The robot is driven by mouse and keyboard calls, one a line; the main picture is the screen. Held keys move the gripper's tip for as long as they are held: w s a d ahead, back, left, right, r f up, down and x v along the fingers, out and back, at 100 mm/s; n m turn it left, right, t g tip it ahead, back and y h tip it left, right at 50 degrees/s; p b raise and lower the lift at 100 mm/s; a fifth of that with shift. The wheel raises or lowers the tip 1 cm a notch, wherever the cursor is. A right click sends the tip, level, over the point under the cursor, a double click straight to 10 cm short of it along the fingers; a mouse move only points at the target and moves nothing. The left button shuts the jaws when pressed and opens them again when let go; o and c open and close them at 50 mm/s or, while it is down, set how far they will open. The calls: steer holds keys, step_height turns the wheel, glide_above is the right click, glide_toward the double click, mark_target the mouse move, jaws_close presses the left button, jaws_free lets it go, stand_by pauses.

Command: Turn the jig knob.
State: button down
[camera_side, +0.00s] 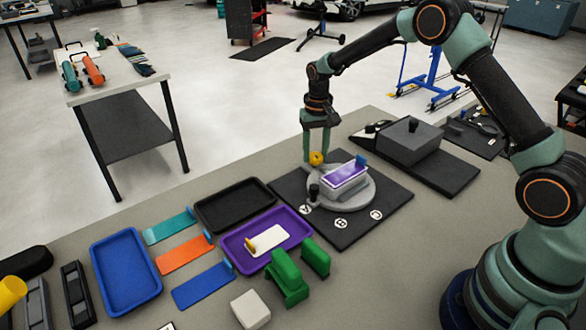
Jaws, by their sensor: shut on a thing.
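The jig is a round grey turntable (364,197) on a black base plate (345,235), in the middle right of the side view. A pale block with a purple top (345,176) and a small blue piece (361,160) sits on it. A yellow knob (316,158) is at the jig's far left edge. My gripper (316,155) points down from above, with its green fingers closed around the yellow knob. The fingers partly hide the knob. A short black post (314,191) stands at the turntable's left edge, below the gripper in the picture.
A grey box (410,141) on a black mat stands to the right. To the left lie a black tray (205,215), a purple tray (236,252), a blue tray (125,285) and coloured strips. Green blocks (287,278) and a white block (250,309) stand in front.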

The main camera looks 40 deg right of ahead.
mark_target(315, 155)
steer(key=shift+r+n, duration=0.15)
steer(key=shift+n, duration=2.15)
steer(key=shift+c, duration=1.8)
jaws_free()
step_height(315, 155, up, 12)
